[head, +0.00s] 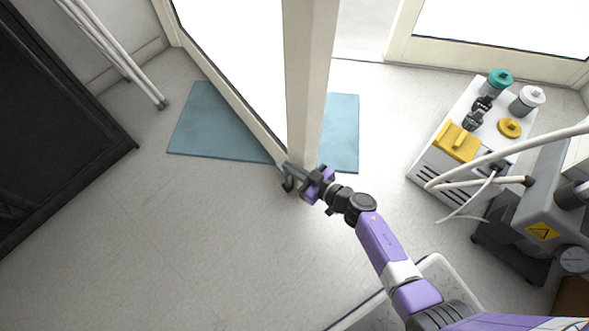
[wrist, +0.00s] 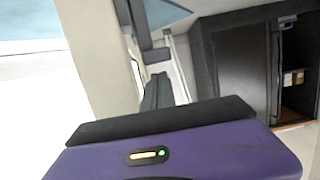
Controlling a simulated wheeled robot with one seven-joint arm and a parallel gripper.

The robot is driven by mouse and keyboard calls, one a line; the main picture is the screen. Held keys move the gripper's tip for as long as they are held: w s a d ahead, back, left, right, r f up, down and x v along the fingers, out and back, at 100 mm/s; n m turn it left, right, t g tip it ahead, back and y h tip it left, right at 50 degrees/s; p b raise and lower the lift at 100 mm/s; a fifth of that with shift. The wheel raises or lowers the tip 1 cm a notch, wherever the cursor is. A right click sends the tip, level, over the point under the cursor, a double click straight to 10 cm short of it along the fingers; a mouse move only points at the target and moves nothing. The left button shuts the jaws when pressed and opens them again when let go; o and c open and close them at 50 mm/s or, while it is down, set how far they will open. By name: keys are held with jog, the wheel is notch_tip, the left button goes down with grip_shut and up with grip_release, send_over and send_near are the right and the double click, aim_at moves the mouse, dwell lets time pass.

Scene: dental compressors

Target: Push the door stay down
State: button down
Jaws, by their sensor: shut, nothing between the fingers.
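The door (head: 309,85) stands open, its pale edge facing me and its glass leaf running back to the upper left. A small grey metal fitting, seemingly the door stay (head: 284,169), is at the foot of the door edge. My gripper (head: 289,184) is shut and empty, low beside this fitting. It partly covers the stay, so I cannot tell whether they touch or how far down the stay is. In the wrist view a dark grey bar (wrist: 139,24) shows against the cream door frame (wrist: 90,50), just beyond my gripper.
A blue mat (head: 340,125) lies under the door. A white compressor cabinet (head: 435,165) with bottles and hoses stands at right, beside a grey machine (head: 545,200). A black cabinet (head: 50,120) and white poles (head: 125,60) are at left. The floor at lower left is clear.

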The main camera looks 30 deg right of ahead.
jog(key=shift+f, duration=0.5)
jog(key=shift+f+b, duration=0.1)
jog(key=shift+b, duration=0.2)
notch_tip(320, 180, down, 3)
jog(key=shift+f+b, duration=0.2)
jog(key=shift+b, duration=0.6)
jog(key=shift+f, duration=0.1)
jog(key=shift+s+f, duration=0.1)
